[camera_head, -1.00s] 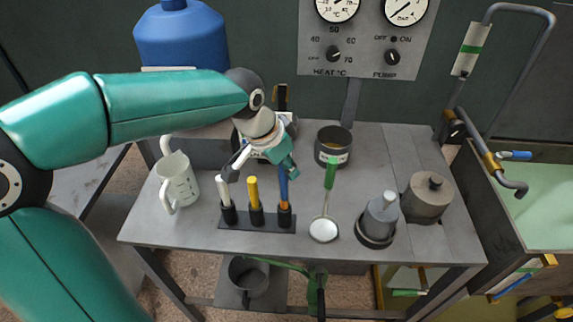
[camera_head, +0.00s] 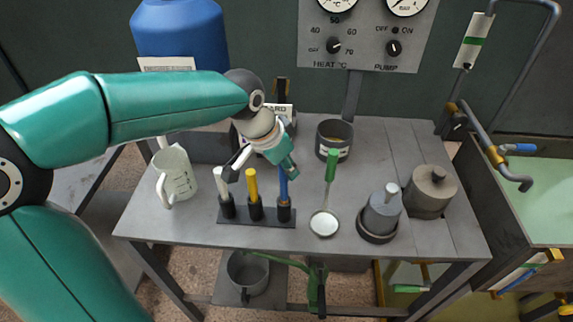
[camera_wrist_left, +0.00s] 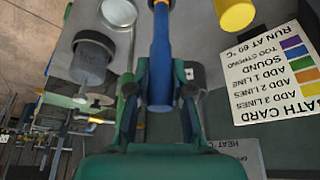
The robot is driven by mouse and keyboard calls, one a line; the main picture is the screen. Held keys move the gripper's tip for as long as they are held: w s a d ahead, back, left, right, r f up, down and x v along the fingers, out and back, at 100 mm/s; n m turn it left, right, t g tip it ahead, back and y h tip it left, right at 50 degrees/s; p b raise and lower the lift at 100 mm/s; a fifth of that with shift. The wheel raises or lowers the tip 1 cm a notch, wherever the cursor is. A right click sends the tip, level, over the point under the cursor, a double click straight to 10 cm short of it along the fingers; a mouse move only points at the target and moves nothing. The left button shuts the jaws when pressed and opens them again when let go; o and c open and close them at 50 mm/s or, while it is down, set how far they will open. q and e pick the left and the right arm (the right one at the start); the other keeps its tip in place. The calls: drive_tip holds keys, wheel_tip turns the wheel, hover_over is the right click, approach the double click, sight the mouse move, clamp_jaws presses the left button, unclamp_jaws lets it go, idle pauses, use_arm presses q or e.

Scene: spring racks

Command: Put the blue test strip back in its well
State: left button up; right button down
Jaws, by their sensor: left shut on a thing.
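The blue test strip (camera_head: 283,186) stands roughly upright over the right-hand well (camera_head: 284,212) of a black rack (camera_head: 232,219). Its lower end shows orange at the well's mouth; how deep it sits cannot be told. My left gripper (camera_head: 291,171) is shut on the strip's upper part. In the left wrist view the blue strip (camera_wrist_left: 161,60) lies between the two fingers of my left gripper (camera_wrist_left: 160,98). A white strip (camera_head: 222,182) and a yellow strip (camera_head: 252,185) stand in the other two wells. My right gripper is not in view.
A white mug (camera_head: 176,178) stands left of the rack. An open dark tin (camera_head: 333,142) is behind. A bath card (camera_wrist_left: 280,75) lies beside the gripper.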

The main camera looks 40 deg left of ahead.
sight(286, 180)
use_arm(q)
drive_tip(key=shift+f+b, duration=1.95)
drive_tip(key=shift+f, duration=0.3)
drive_tip(key=o, duration=0.9)
drive_tip(key=shift+r, duration=0.1)
drive_tip(key=v, duration=1.2)
